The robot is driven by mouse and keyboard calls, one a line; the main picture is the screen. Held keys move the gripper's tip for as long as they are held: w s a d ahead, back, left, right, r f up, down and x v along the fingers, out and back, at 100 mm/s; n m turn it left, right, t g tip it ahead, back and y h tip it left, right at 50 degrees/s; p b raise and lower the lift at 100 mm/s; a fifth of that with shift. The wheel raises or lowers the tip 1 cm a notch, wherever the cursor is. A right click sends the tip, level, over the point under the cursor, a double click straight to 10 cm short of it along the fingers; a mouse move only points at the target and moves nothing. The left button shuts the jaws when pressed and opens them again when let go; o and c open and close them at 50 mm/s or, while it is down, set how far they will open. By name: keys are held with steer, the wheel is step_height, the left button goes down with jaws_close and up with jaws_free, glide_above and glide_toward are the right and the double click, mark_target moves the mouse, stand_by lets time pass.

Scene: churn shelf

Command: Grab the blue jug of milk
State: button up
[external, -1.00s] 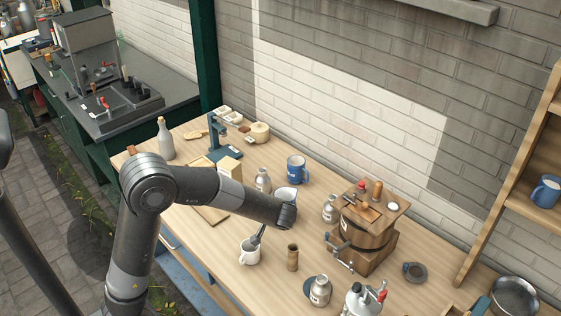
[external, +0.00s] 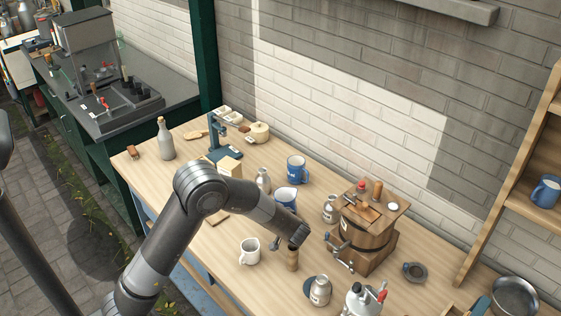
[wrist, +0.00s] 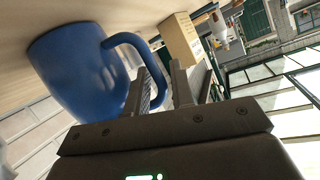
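A blue jug with a pale, white-looking inside (external: 286,197) stands on the wooden table, partly behind my forearm in the external view. In the wrist view a large blue vessel (wrist: 75,72), which looks like this jug, is close at the left. Its curved handle reaches toward my fingers. My gripper (wrist: 163,72) is open, with a gap between its two fingers. The left finger overlaps the lower part of the handle; I cannot tell whether they touch. In the external view my gripper (external: 276,243) is mostly hidden by my wrist, on the near side of the jug.
A white mug (external: 250,252) and a wooden cylinder (external: 292,258) stand close to my wrist. A blue mug (external: 296,169) and metal bottles (external: 263,181) (external: 330,210) are near the jug. A wooden churn (external: 368,228) stands to the right. Another blue mug (external: 546,191) sits on the shelf.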

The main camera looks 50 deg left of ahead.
steer(key=shift+x, duration=0.9)
steer(key=shift+c, duration=0.2)
jaws_close()
steer(key=shift+r, duration=0.1)
